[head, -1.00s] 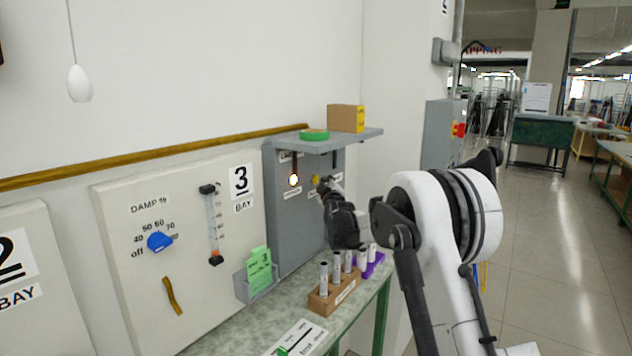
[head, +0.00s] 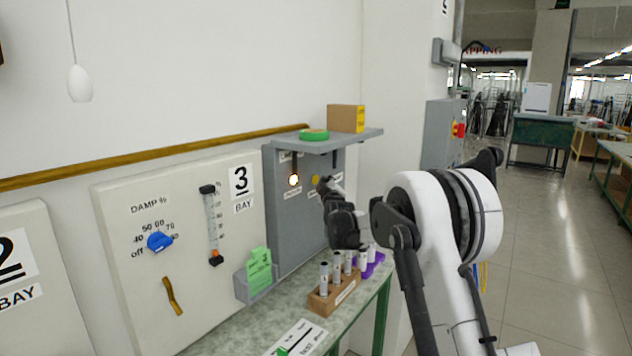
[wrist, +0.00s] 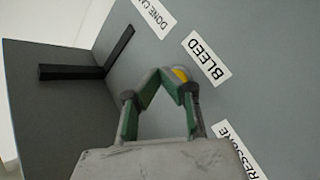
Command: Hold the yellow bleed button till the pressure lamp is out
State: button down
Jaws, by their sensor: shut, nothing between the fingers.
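The yellow bleed button (head: 315,179) is on the grey cabinet (head: 297,221) under the shelf. In the wrist view the yellow button (wrist: 181,74) shows beside the BLEED label (wrist: 206,60), partly hidden by my fingers. My gripper (wrist: 162,75) is shut and empty, its tips at the edge of the button in the picture. I cannot tell whether they touch it. In the head view my gripper (head: 325,185) is just right of the button. The pressure lamp (head: 293,180), left of the button, glows bright white with an orange rim.
A shelf (head: 352,136) above the button carries a cardboard box (head: 346,118) and a green ring (head: 313,135). Below, a wooden block (head: 322,303) with metal rods and a purple holder (head: 375,265) stand on the bench. A black bracket (wrist: 118,52) shows in the wrist view.

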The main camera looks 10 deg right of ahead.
jog(key=shift+w+a, duration=0.3)
jog(key=shift+w+a+b, duration=0.25)
jog(key=shift+a+b, duration=0.05)
jog(key=shift+b, duration=0.05)
dwell(2.3)
jog(key=shift+d, duration=0.1)
dwell(1.0)
jog(key=shift+s+d+b, duration=0.35)
jog(key=shift+s+d, duration=0.15)
jog(key=shift+s, duration=0.05)
jog(key=shift+s+d, duration=0.1)
jog(key=s+d+b, duration=0.1)
jog(key=s+d, duration=0.2)
jog(key=shift+s+d, duration=0.15)
jog(key=shift+d, duration=0.05)
dwell(0.5)
